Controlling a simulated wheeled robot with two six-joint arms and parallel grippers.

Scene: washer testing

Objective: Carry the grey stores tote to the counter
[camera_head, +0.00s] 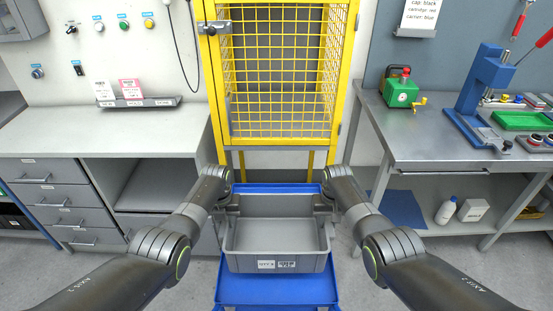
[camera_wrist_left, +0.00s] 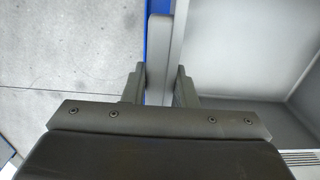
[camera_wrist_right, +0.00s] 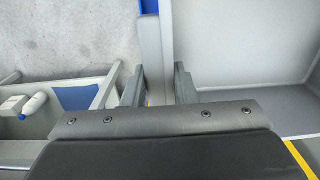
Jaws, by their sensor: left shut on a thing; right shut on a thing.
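The grey stores tote (camera_head: 276,236) is an open, empty box with labels on its front wall. It stands level in the head view, above or on a blue trolley (camera_head: 276,291); I cannot tell whether it touches it. My left gripper (camera_head: 234,203) is shut on the tote's left wall, and the wrist view shows its fingers (camera_wrist_left: 158,88) on both sides of the rim. My right gripper (camera_head: 322,203) is shut on the right wall, with its fingers (camera_wrist_right: 160,88) either side of the rim.
A yellow mesh cage (camera_head: 280,75) stands straight ahead behind the tote. A grey counter (camera_head: 110,137) with drawers (camera_head: 55,195) is at left. A metal workbench (camera_head: 440,150) at right bears a green box (camera_head: 401,93) and a blue press (camera_head: 480,90). Grey floor shows between them.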

